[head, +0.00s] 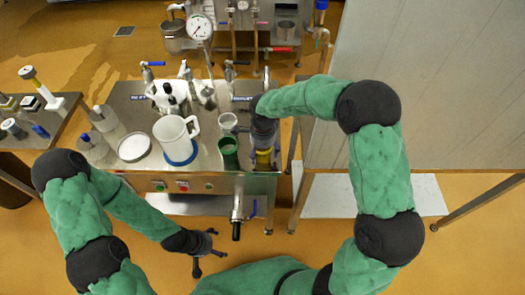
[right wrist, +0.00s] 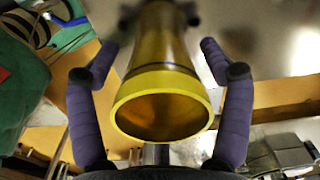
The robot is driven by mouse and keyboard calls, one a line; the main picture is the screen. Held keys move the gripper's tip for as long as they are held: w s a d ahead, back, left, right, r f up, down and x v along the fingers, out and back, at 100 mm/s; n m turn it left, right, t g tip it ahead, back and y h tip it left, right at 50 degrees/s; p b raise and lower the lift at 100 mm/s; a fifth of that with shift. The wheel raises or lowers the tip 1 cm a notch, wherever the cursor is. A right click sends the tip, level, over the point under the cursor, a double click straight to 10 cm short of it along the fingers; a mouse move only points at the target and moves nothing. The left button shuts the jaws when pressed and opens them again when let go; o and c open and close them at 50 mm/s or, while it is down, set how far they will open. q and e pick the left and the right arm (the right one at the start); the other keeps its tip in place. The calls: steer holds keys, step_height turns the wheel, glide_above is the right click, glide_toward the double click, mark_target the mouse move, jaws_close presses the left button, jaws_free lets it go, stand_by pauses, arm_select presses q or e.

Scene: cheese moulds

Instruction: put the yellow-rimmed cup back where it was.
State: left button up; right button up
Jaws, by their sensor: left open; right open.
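The yellow-rimmed cup (head: 263,160) is at the front right of the steel table (head: 205,178), mostly hidden from above by my right gripper (head: 264,143). In the right wrist view the cup's yellow body (right wrist: 160,52) and wide rim lie between the fingers of my right gripper (right wrist: 160,95). The fingers are spread, with a gap visible on each side. Whether the cup's lower end rests on the table cannot be told. My left gripper (head: 205,255) is open and empty, in front of the table and away from the cup.
A green cup (head: 229,152) stands just left of the yellow-rimmed cup, with a pale cup (head: 228,122) behind it. A white jug (head: 176,138) and a white dish (head: 134,147) stand further left. A tap (head: 237,215) projects from the table's front.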

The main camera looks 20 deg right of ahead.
steer(key=shift+r, duration=0.15)
step_height(320, 180, up, 12)
steer(key=p, duration=0.3)
steer(key=shift+s, duration=0.1)
